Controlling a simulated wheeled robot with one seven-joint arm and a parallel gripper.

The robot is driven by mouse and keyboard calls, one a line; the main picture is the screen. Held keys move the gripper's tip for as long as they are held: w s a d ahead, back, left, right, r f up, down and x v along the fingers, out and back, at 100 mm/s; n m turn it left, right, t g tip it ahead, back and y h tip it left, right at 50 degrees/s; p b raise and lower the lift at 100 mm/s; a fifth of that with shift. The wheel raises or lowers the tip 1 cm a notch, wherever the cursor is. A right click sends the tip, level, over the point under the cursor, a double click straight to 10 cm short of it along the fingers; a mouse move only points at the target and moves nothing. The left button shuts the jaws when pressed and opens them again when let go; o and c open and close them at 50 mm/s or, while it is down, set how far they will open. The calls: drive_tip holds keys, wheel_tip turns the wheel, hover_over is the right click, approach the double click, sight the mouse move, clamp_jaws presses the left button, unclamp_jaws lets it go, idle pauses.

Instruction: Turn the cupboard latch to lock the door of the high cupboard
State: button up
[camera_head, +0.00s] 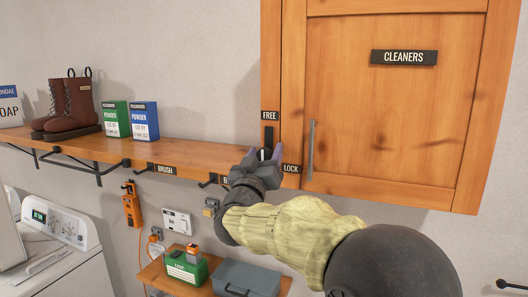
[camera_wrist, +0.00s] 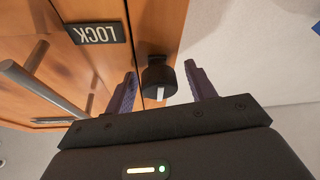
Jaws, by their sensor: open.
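The high cupboard's wooden door (camera_head: 385,105) is closed in the head view and bears a CLEANERS sign (camera_head: 404,57). The black latch (camera_head: 268,136) is on the frame left of the door, standing upright below the FREE label (camera_head: 270,115). The LOCK label (camera_head: 291,168) is lower right of it and appears upside down in the wrist view (camera_wrist: 100,33). My gripper (camera_head: 264,154) is open at the latch. In the wrist view its purple fingers (camera_wrist: 164,88) stand either side of the round black latch knob (camera_wrist: 156,82), with visible gaps. The knob has a white mark.
A vertical metal door handle (camera_head: 311,150) is just right of the latch; it slants close by the left finger in the wrist view (camera_wrist: 35,84). A wooden shelf (camera_head: 120,150) with boots (camera_head: 72,105) and powder boxes (camera_head: 130,119) runs left of the cupboard.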

drive_tip(key=c, duration=1)
drive_tip(key=shift+o, duration=0.2)
drive_tip(key=shift+f+m+h+b, duration=0.15)
drive_tip(key=shift+m+h+b, duration=0.25)
drive_tip(key=shift+m+b, duration=0.35)
drive_tip(key=m+h+b, duration=0.1)
drive_tip(key=m+b, duration=0.2)
drive_tip(key=shift+f+m+g+h, duration=0.1)
drive_tip(key=shift+m+g+h, duration=0.25)
drive_tip(key=shift+g+h, duration=0.05)
drive_tip(key=m+g+h+b, duration=0.1)
drive_tip(key=m, duration=0.2)
drive_tip(key=m+g+h+b, duration=0.1)
drive_tip(key=m+h+b, duration=0.1)
drive_tip(key=m, duration=0.1)
drive_tip(key=shift+m, duration=0.4)
drive_tip(key=m+g, duration=0.1)
drive_tip(key=m, duration=0.2)
drive_tip(key=m+g+h+b, duration=0.1)
drive_tip(key=m, duration=0.3)
drive_tip(key=shift+g+h, duration=0.3)
drive_tip(key=shift+g, duration=0.1)
drive_tip(key=m+g, duration=0.2)
drive_tip(key=m, duration=0.2)
drive_tip(key=shift+m, duration=0.4)
